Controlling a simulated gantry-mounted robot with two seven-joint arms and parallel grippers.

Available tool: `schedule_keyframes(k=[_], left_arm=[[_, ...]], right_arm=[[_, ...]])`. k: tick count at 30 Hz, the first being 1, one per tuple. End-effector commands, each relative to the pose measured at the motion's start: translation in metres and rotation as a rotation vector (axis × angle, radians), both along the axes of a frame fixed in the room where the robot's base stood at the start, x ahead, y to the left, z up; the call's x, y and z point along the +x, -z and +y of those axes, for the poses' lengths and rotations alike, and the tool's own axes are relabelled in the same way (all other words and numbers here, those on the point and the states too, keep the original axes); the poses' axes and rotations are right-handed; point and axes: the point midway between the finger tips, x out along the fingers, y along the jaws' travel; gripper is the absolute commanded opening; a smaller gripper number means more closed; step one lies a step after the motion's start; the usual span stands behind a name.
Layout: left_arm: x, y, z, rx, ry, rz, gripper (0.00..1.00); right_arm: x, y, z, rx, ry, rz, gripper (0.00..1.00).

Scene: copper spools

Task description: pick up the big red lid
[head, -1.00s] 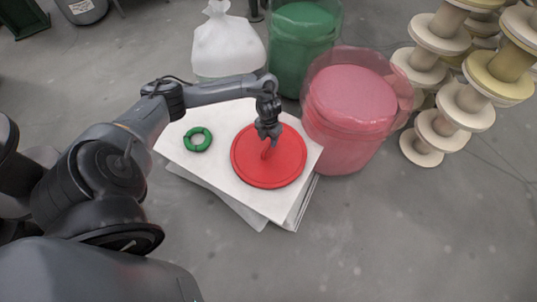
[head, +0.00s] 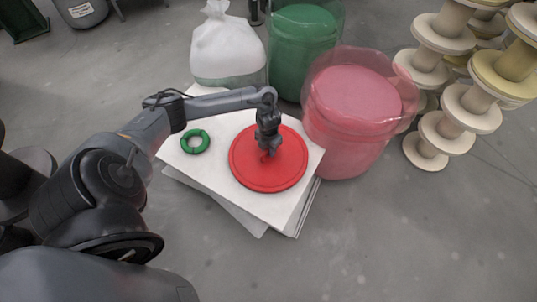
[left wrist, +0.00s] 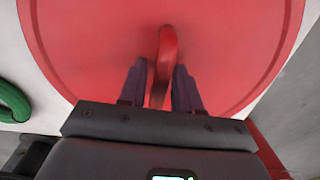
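The big red lid (head: 290,172) lies flat on a stack of white sheets, with a raised red handle at its middle. My left gripper (head: 268,153) points down over the lid's middle. In the left wrist view, its two dark fingers (left wrist: 160,75) stand apart on either side of the curved red handle (left wrist: 166,48). The handle is closer to the right finger; whether it touches cannot be told. The gripper looks open around the handle. The lid rests on the stack. My right gripper is not in view.
The white stack (head: 225,190) also holds a green ring (head: 195,141), left of the lid. A red drum (head: 345,140) stands close on the right, a green drum (head: 300,50) and a white bag (head: 228,45) behind. Pale spools (head: 445,125) stand at right. Floor in front is clear.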

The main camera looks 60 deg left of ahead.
Motion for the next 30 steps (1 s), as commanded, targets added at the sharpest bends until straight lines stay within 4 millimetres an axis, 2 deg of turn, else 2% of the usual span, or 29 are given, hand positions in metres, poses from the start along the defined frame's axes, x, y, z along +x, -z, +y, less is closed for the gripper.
schedule_keyframes(k=[1, 6, 17, 20, 30], left_arm=[[0.0, 0.0, 0.0, 0.0, 0.0, 0.0, 0.24], [0.0, 0.0, 0.0, 0.0, 0.0, 0.0, 0.0], [0.0, -0.003, 0.0, 0.0, 0.0, 0.0, 0.0], [0.0, -0.013, 0.0, 0.0, 0.0, -0.001, 0.0], [0.001, -0.071, 0.001, 0.0, 0.0, -0.002, 0.0]], right_arm=[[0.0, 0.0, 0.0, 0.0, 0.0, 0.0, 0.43], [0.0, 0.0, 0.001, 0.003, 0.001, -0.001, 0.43], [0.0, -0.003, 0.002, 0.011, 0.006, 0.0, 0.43], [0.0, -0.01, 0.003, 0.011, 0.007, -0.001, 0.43], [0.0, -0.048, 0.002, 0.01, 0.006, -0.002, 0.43]])
